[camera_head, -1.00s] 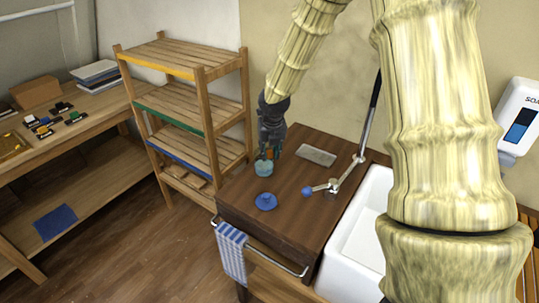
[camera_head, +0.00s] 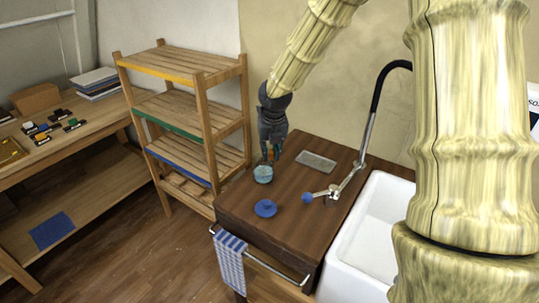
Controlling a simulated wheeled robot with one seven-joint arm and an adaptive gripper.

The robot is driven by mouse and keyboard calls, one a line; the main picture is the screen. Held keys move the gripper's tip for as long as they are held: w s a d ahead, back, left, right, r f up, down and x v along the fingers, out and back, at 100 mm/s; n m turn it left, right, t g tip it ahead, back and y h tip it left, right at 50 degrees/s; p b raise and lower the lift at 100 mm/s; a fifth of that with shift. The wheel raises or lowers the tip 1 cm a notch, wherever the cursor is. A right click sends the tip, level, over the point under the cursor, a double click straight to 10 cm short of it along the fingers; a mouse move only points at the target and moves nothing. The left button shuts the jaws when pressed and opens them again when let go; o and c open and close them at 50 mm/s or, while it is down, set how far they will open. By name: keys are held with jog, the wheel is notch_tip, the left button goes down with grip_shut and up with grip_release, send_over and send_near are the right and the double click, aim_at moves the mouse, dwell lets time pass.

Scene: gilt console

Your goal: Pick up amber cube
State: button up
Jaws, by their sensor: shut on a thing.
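My gripper (camera_head: 270,156) points down over the wooden counter, just above and behind a small teal round container (camera_head: 263,175). It is shut on the amber cube (camera_head: 271,154). Only a small orange patch of the cube shows between the dark fingers; the rest is hidden by them. The cube appears to be held above the container's rim, though the exact gap is too small to tell.
A blue lid-like disc (camera_head: 265,208) lies in front of the container. A grey flat plate (camera_head: 316,161) lies behind. A slatted shelf (camera_head: 187,115) stands left.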

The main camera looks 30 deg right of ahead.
jog(key=s+a+r+b, duration=0.1)
jog(key=s+a+b, duration=0.2)
jog(key=s, duration=1)
jog(key=a, duration=0.2)
jog(key=shift+a+r, duration=0.2)
jog(key=shift+a, duration=0.1)
jog(key=shift+s, duration=0.1)
